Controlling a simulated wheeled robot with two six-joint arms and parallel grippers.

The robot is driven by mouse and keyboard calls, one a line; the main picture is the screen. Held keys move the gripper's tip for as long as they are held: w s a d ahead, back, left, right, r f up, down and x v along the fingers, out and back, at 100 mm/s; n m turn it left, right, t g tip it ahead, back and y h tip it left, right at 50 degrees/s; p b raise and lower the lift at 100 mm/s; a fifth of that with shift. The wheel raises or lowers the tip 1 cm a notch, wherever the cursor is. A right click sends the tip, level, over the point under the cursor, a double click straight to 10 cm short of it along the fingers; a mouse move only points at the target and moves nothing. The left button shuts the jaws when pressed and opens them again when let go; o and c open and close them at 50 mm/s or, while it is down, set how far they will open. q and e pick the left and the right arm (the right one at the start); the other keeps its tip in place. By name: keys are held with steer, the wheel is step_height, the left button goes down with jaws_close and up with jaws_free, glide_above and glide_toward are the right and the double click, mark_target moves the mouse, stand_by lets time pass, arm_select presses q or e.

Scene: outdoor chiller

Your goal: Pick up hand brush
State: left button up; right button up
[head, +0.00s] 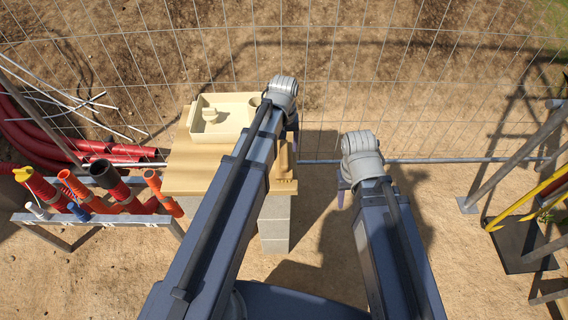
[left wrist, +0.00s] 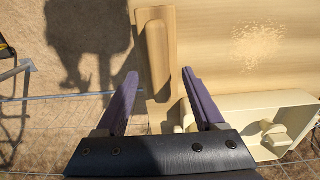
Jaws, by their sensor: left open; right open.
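A long, rounded wooden piece that looks like the hand brush (left wrist: 158,48) lies along the edge of the wooden table in the left wrist view. In the head view the brush (head: 284,159) shows partly beside my left forearm. My left gripper (left wrist: 159,74) is open, and its two purple fingers appear on either side of the brush's near end in the picture; contact cannot be told. In the head view my left gripper (head: 291,127) is mostly hidden by its wrist. My right gripper (head: 342,192) is open beyond the table's right edge, mostly hidden by its wrist.
The wooden table (head: 186,175) stands on grey blocks. A cream tray (head: 240,101) with a knob-like piece inside sits on it. Sawdust (left wrist: 258,45) lies on the tabletop. A wire fence runs behind; a rack of red and orange tubes (head: 108,178) stands left.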

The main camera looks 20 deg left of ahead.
mark_target(284, 152)
arm_select(q)
step_height(284, 152, down, 4)
steer(key=b, duration=0.2)
steer(key=shift+s+r+b, duration=0.15)
steer(key=shift+r+b, duration=0.05)
steer(key=shift+b, duration=0.15)
steer(key=shift+r, duration=0.1)
jaws_close()
